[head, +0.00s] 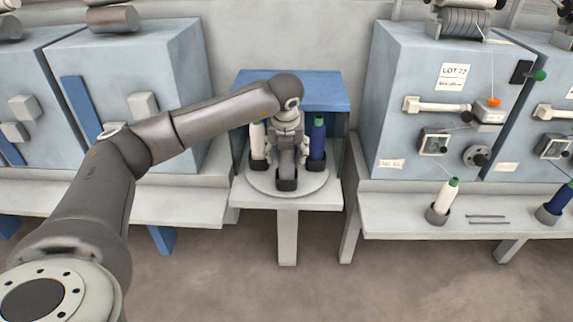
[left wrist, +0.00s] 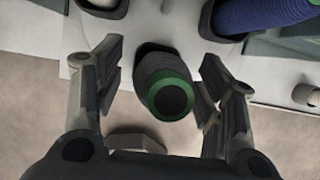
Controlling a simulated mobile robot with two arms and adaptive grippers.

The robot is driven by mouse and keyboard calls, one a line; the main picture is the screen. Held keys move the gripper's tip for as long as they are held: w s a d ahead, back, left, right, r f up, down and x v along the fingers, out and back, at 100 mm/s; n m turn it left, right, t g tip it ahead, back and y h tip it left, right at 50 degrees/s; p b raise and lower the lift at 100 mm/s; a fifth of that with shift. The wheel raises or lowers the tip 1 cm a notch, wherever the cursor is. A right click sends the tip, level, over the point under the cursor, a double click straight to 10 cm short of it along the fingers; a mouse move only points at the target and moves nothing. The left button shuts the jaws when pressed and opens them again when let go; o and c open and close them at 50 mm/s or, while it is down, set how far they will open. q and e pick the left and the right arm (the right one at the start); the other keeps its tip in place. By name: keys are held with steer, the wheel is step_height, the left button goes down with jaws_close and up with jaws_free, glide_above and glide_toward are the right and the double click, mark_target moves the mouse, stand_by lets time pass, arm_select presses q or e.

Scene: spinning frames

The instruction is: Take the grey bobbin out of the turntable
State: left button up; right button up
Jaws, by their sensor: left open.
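The grey bobbin (left wrist: 158,72), with a green ring at its end, shows in the left wrist view in a dark holder. My left gripper (left wrist: 162,60) is open, with one finger on each side of the bobbin and visible gaps between. In the head view my left gripper (head: 288,148) is over the front of the round turntable (head: 259,184) and mostly hides the grey bobbin. A white bobbin (head: 257,141) stands at the turntable's left and a blue bobbin (head: 317,140) at its right. My right gripper is not in view.
A blue-topped housing (head: 322,92) surrounds the turntable's back. A grey-blue machine (head: 395,75) stands to the right. On its ledge (head: 395,220) are a white bobbin (head: 446,197) in a holder and two thin dark rods (head: 487,219). Another machine (head: 165,65) stands left.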

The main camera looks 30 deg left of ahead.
arm_select(q)
steer(key=shift+w+f, duration=0.1)
steer(key=shift+f, duration=0.1)
steer(key=c, duration=1.2)
steer(key=shift+o, duration=0.2)
